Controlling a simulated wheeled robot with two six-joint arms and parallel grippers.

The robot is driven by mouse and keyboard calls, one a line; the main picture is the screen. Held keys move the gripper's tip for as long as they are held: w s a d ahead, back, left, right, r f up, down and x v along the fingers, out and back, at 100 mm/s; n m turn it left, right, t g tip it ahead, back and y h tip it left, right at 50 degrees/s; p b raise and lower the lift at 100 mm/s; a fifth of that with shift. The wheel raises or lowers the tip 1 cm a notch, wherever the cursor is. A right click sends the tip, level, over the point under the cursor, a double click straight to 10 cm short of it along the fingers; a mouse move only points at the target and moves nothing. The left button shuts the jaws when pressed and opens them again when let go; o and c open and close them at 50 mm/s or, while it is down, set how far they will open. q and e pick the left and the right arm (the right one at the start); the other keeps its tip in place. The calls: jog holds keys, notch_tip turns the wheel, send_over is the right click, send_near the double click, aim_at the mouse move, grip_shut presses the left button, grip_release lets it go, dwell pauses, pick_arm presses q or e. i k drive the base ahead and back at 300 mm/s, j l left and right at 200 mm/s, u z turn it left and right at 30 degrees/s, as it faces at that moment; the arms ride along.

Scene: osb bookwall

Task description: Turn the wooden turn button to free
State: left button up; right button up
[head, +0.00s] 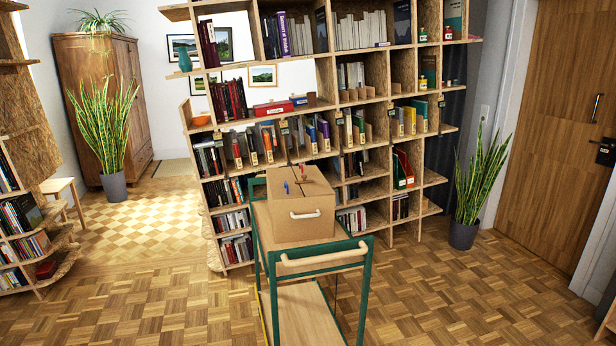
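A brown box (301,222) with a pale bar handle (305,215) on its front stands on a green-framed cart (365,290). Small parts show on the box's top: a blue upright piece (286,187) at the left and a small reddish-brown piece (303,178) near the middle. The reddish-brown piece may be the wooden turn button, but it is too small to be sure or to tell which way it points. Neither of my grippers is in view.
The cart has a wooden push bar (324,257) on its near side and a lower shelf (308,315). A tall bookshelf (325,103) stands close behind it. Potted plants (465,236) stand by the wooden door (560,110) and at the left. Parquet floor is clear on both sides.

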aim_at(303, 176)
jog(key=z, duration=0.4)
jog(key=i+j+z, duration=0.1)
jog(key=z, duration=0.25)
jog(key=j+z, duration=0.2)
jog(key=z, duration=0.2)
jog(key=i+j+z, duration=0.1)
jog(key=z, duration=0.3)
jog(key=j+z, duration=0.2)
jog(key=j, duration=0.3)
jog(key=j+z, duration=0.2)
jog(key=j, duration=0.3)
jog(key=j+z, duration=0.15)
jog(key=j, duration=0.35)
jog(key=j+z, duration=0.2)
jog(key=j, duration=0.3)
jog(key=k+j+z, duration=0.2)
jog(key=j, duration=0.3)
jog(key=k+j+z, duration=0.2)
jog(key=j, duration=0.25)
jog(key=i+j, duration=0.05)
jog(key=i, duration=0.05)
